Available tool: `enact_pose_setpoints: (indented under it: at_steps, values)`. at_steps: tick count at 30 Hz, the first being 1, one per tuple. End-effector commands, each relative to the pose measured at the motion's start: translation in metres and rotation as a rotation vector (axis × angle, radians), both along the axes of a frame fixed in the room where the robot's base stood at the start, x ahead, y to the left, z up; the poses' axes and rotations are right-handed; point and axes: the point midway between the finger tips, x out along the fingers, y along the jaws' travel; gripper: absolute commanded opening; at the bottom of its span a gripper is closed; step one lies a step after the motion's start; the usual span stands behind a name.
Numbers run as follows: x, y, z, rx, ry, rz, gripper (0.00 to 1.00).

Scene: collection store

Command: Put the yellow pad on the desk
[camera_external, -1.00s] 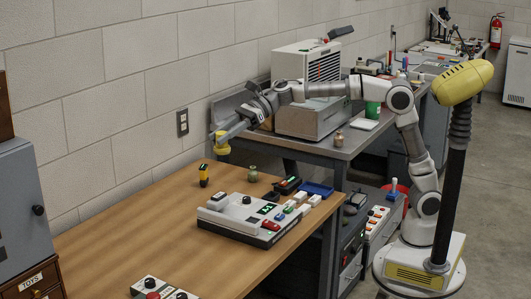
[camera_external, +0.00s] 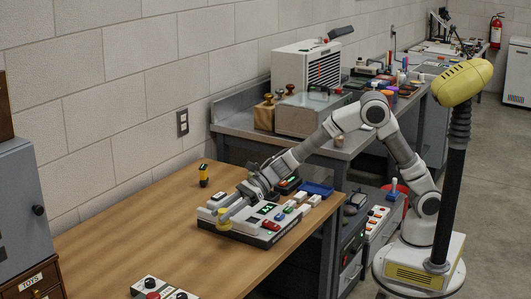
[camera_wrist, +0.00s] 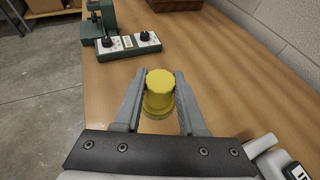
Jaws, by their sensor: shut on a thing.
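My gripper (camera_external: 232,210) is shut on a yellow round piece (camera_external: 224,217), which I take to be the yellow pad. In the wrist view the yellow pad (camera_wrist: 159,92) sits between the two fingers, with a ribbed round top and a wider lower part. The fingers touch it from both sides. It is over the wooden desk (camera_external: 150,236), by the left end of the white console. I cannot tell whether its underside touches the desk.
The white console (camera_external: 270,228) with coloured buttons is close beside my gripper. A yellow-and-black item (camera_external: 203,175) stands behind it. The desk's middle left is clear. The grey bench (camera_external: 345,148) holds several stamps and machines.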

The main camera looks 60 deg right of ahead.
Motion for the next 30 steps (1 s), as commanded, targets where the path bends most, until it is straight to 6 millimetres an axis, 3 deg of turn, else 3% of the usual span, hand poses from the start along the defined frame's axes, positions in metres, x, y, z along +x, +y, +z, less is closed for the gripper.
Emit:
enact_pose_setpoints:
  at_steps: [9,15,21,30]
  values:
    - [-0.020,0.067,-0.046,-0.001,0.000,0.008,0.00]
    - [-0.028,0.099,-0.064,0.000,-0.001,0.004,0.00]
    - [-0.030,0.108,-0.072,0.000,0.001,0.002,0.00]
    - [-0.029,0.108,-0.109,-0.001,0.000,0.001,0.00]
